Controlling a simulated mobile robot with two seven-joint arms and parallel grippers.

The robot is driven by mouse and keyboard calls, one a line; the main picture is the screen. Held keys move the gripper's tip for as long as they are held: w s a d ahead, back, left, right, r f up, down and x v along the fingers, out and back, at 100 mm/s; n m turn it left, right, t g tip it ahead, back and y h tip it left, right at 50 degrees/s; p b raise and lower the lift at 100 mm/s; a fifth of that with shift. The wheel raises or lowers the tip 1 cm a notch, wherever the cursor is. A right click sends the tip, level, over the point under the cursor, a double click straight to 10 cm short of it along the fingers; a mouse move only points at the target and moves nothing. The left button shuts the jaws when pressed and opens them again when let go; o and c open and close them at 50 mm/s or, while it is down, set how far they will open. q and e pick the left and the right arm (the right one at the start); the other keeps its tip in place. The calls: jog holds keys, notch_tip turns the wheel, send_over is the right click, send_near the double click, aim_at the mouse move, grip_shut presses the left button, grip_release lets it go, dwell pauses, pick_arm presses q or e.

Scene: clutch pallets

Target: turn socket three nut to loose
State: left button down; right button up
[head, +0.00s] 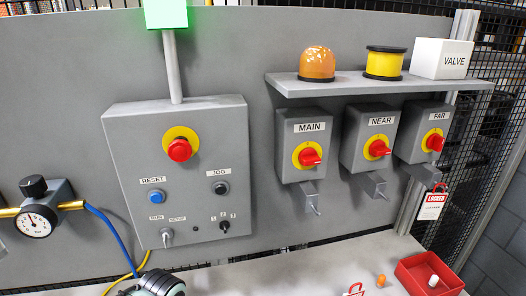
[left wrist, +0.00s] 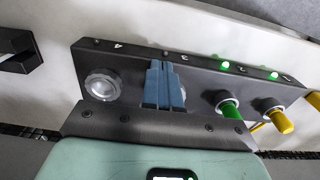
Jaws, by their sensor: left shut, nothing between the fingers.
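A dark socket strip (left wrist: 205,68) crosses the left wrist view, its labels reading 4, 3, 2, 1 from left to right. My left gripper (left wrist: 164,85) points at the strip with its blue-grey fingers closed together and empty. The fingers cover the place of socket three, so its nut and its setting are hidden; I cannot tell if they touch it. Socket four (left wrist: 103,85), left of the fingers, has a clear round nut and no plug. To the right are a green plug (left wrist: 230,110) and a yellow plug (left wrist: 281,118). My right gripper is in neither view.
Green lamps glow above the two plugged sockets. In the head view a grey control box (head: 175,180), a gauge (head: 36,220) and isolator switches (head: 310,150) line the wall. A red tray (head: 415,283) stands on the bench at lower right; a red padlock tag (head: 433,203) hangs above it.

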pick_arm(q)
notch_tip(320, 180, up, 6)
jog(key=p, duration=0.4)
jog(key=shift+d, duration=0.1)
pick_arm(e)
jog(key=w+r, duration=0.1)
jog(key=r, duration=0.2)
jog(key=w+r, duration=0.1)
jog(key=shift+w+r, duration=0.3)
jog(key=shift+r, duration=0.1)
pick_arm(q)
jog(key=shift+s, duration=0.1)
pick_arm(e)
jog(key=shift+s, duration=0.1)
